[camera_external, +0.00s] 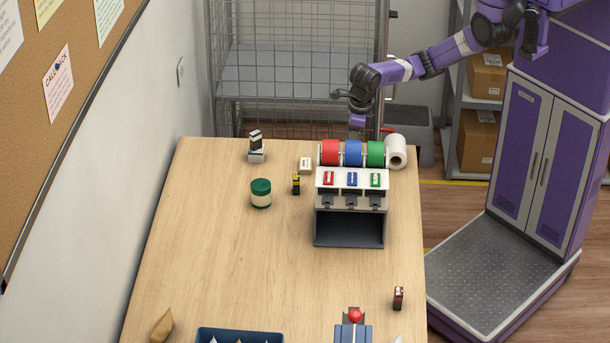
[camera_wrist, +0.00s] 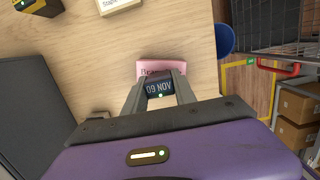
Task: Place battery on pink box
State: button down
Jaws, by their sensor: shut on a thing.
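The pink box (camera_wrist: 153,70), with partly hidden lettering, lies on the wooden table just beyond my fingertips in the wrist view. I cannot make it out in the external view. My gripper (camera_wrist: 161,90) is shut on a small dark thing (camera_wrist: 159,88) marked "09 NOV", with a small green light. I cannot tell whether this is the battery. It overlaps the box's near edge in the picture; contact is unclear. My gripper (camera_external: 357,119) is behind the tape unit in the external view. A black-and-yellow block (camera_external: 296,184) and a red-and-black block (camera_external: 398,298) stand on the table.
The tape unit (camera_external: 350,228) with red, blue and green rolls stands close by. A cream staples box (camera_external: 306,164), a green-lidded jar (camera_external: 260,193) and a white roll (camera_external: 396,152) are around it. The table's left middle (camera_external: 200,260) is clear. A wire cage (camera_external: 295,60) stands behind.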

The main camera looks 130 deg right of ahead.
jog(key=shift+f, duration=0.1)
jog(key=shift+f, duration=0.1)
jog(key=c, duration=1)
grip_release()
jog(key=shift+r, duration=0.3)
jog(key=r, duration=0.4)
jog(key=a+r+b, duration=0.1)
jog(key=r, duration=0.2)
jog(key=s+r, duration=0.1)
jog(key=r, duration=0.3)
jog(key=shift+s+a+r+b, duration=0.1)
jog(key=shift+a+r+b, duration=0.05)
jog(key=shift+r+b, duration=0.2)
